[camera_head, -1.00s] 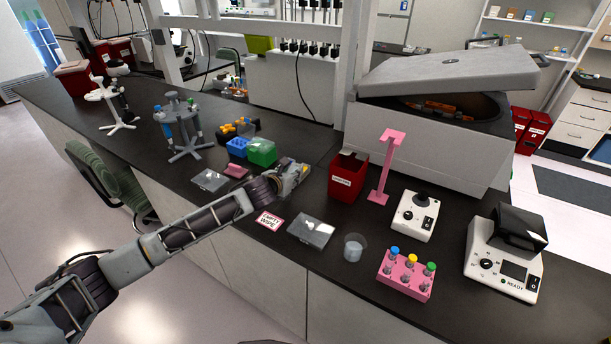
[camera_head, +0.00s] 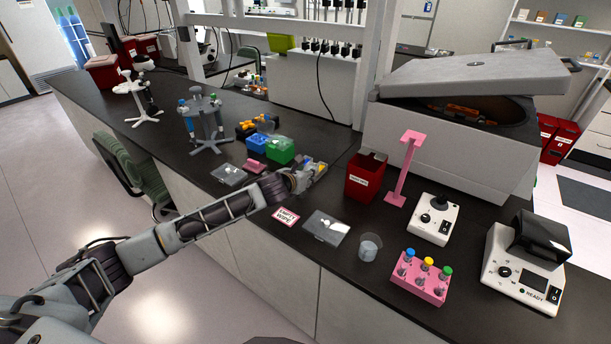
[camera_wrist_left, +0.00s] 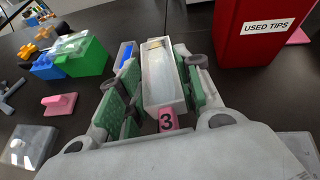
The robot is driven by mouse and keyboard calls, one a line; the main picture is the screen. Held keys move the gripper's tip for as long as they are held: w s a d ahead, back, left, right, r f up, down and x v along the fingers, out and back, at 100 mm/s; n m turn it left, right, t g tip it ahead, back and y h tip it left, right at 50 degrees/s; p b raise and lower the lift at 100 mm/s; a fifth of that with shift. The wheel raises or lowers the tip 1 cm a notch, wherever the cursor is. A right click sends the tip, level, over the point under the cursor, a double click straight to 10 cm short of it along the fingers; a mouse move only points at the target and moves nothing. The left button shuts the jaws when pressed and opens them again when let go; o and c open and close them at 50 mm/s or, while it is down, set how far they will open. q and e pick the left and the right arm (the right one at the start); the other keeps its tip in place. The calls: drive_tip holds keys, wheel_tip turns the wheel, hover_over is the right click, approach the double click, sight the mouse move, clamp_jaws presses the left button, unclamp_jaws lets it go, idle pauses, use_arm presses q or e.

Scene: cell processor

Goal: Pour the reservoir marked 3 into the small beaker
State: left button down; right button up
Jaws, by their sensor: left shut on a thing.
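My left gripper (camera_head: 306,178) is shut on a white, open-topped reservoir (camera_wrist_left: 163,82) with a pink tag marked 3. In the left wrist view its green finger pads sit on both sides of the reservoir, which holds pale contents. The small clear beaker (camera_head: 369,248) stands upright on the black bench, to the right of and nearer than the gripper, and apart from it. I cannot tell whether the reservoir is lifted off the bench. My right gripper is not in view.
The red used-tips bin (camera_head: 364,178) stands just right of the gripper. A pink tube rack (camera_head: 419,282) is right of the beaker. A green box (camera_head: 281,151) is behind left.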

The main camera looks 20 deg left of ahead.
use_arm(q)
drive_tip(key=shift+f+n+h+b, duration=0.3)
drive_tip(key=shift+n+h+b, duration=0.15)
drive_tip(key=shift+b, duration=0.5)
drive_tip(key=shift+a+f+n+b, duration=0.1)
drive_tip(key=shift+n+b, duration=0.15)
drive_tip(key=shift+b, duration=0.2)
drive_tip(key=shift+a+f+n+h+b, duration=0.1)
drive_tip(key=shift+f+n+h+b, duration=0.1)
drive_tip(key=shift+n+h+b, duration=0.9)
drive_tip(key=shift+m+y+b, duration=0.25)
drive_tip(key=shift+m+b, duration=0.05)
drive_tip(key=shift+b, duration=0.15)
drive_tip(key=shift+r, duration=0.15)
drive_tip(key=shift+a+n+p, duration=0.2)
drive_tip(key=shift+n+p, duration=0.2)
drive_tip(key=shift+p, duration=0.2)
drive_tip(key=shift+n+h, duration=0.3)
drive_tip(key=shift+h, duration=0.3)
